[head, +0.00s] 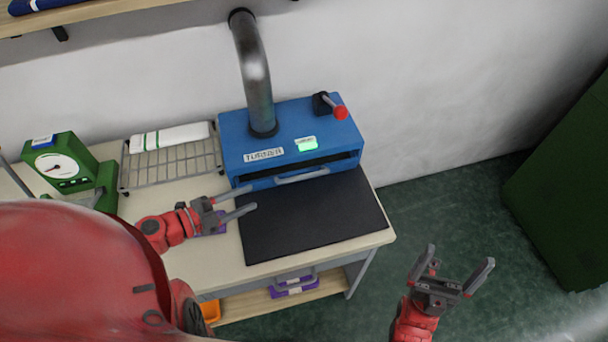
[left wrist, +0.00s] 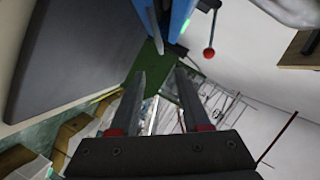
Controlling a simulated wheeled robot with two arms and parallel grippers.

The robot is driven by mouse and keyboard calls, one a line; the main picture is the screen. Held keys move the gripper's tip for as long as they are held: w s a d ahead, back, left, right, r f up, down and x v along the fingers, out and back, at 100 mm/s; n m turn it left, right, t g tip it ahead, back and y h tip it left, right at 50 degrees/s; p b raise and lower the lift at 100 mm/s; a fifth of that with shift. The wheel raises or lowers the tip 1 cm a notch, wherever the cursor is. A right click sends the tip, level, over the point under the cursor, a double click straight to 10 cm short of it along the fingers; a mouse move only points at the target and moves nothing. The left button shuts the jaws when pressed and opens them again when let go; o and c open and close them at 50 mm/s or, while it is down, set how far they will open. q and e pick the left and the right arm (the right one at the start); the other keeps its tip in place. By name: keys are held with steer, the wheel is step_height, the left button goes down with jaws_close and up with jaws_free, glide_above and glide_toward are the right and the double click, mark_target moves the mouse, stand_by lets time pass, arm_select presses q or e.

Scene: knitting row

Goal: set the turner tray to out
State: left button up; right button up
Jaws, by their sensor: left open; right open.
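The turner is a blue box (head: 235,145) against the wall with a "TURNER" label, a lit green display (head: 307,144) and a dark front slot. A grey bar handle (head: 302,176) sits at the front below the slot, close to the body; how far the tray reaches inside is hidden. The turner (left wrist: 181,18) also shows in the left wrist view. My left gripper (head: 253,198) is open and empty, left of the handle and above the dark mat's left edge. My right gripper (head: 461,254) is open and empty, right of the table over the floor.
A black mat (head: 315,220) lies before the turner. A red-knobbed lever (head: 340,112) and a metal duct (head: 254,75) rise from its top. A wire rack (head: 170,165) and green scale (head: 65,165) stand left. A green cabinet (head: 565,190) stands right, with clear floor between.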

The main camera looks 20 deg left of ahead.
mark_target(293, 180)
arm_select(q)
steer(key=p+x, duration=0.1)
steer(key=x, duration=0.4)
steer(key=p+x, duration=0.1)
steer(key=x, duration=0.4)
steer(key=p+x, duration=0.1)
steer(key=x, duration=0.5)
steer(key=shift+r, duration=0.35)
steer(key=shift+w+d+f, duration=0.2)
steer(key=shift+w+d, duration=0.1)
steer(key=shift+c, duration=0.2)
jaws_close()
